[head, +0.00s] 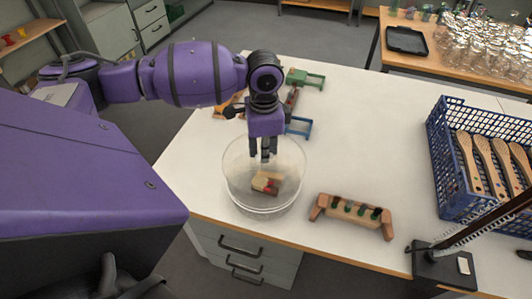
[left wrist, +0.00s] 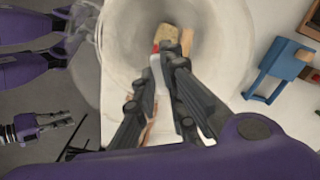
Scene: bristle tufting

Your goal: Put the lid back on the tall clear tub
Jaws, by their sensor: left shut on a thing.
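The tall clear tub (head: 264,203) stands near the table's front edge, with tan and red pieces (head: 267,183) inside. My left gripper (head: 265,155) points down over the tub's middle. In the left wrist view its fingers (left wrist: 165,65) are closed around a pale upright piece, which appears to be the knob of the see-through lid. The lid's clear outline blends with the tub's rim, so I cannot tell whether they touch. My right gripper (left wrist: 75,135) shows small at the lower left of the left wrist view; its finger gap is unclear.
A wooden rack (head: 352,213) with dark green pieces stands right of the tub. A blue crate (head: 447,165) holds wooden brushes farther right. A green block frame (head: 306,79) and a blue one (head: 299,126) lie behind the tub. The table's middle is clear.

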